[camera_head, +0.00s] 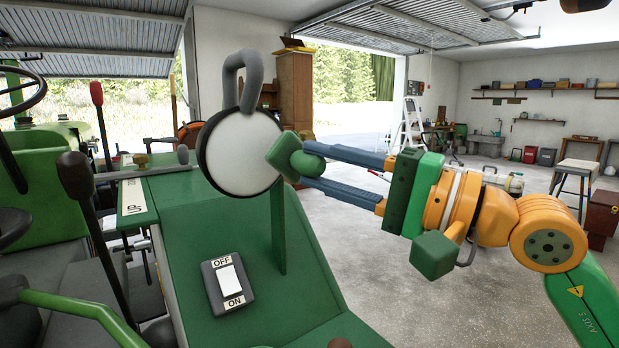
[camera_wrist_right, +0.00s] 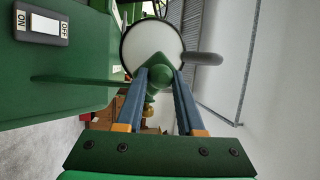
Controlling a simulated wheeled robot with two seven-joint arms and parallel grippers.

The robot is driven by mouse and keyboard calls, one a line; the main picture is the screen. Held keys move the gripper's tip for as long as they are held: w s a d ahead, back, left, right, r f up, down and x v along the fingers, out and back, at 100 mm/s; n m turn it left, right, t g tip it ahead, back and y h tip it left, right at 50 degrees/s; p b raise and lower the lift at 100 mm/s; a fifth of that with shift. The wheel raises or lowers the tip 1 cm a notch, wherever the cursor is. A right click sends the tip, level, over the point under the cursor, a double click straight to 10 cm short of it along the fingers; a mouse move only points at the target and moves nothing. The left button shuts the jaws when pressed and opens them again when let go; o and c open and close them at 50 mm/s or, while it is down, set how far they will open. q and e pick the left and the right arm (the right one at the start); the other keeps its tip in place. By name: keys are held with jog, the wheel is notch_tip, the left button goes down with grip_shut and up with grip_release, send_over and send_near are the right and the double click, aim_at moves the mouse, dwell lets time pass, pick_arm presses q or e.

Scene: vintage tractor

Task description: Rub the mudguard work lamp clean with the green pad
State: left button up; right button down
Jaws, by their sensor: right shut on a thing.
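The work lamp (camera_head: 236,150) is a round white lens in a dark rim with a grey handle on top. It stands on a green post above the green mudguard (camera_head: 200,225). My right gripper (camera_head: 297,164) is shut on the green pad (camera_head: 288,156), which lies over the right part of the lens in the head view. In the right wrist view the pad (camera_wrist_right: 154,72) covers the lower middle of the lamp (camera_wrist_right: 150,38), between the blue fingers (camera_wrist_right: 160,90). Whether the pad touches the lens is hard to tell. My left gripper is not in view.
An OFF/ON switch (camera_head: 228,284) sits on the mudguard below the lamp. Levers with dark and red knobs (camera_head: 76,175) and a steering wheel (camera_head: 20,95) stand at the left. The grey floor (camera_head: 420,270) to the right of the mudguard is open. A stool (camera_head: 578,165) stands far right.

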jog(key=shift+s+d+b, duration=0.4)
jog(key=shift+s+d, duration=0.3)
jog(key=shift+s, duration=0.35)
jog(key=shift+s+d, duration=0.15)
jog(key=shift+s+d+b, duration=0.7)
jog(key=shift+s+d, duration=0.1)
jog(key=shift+s, duration=0.25)
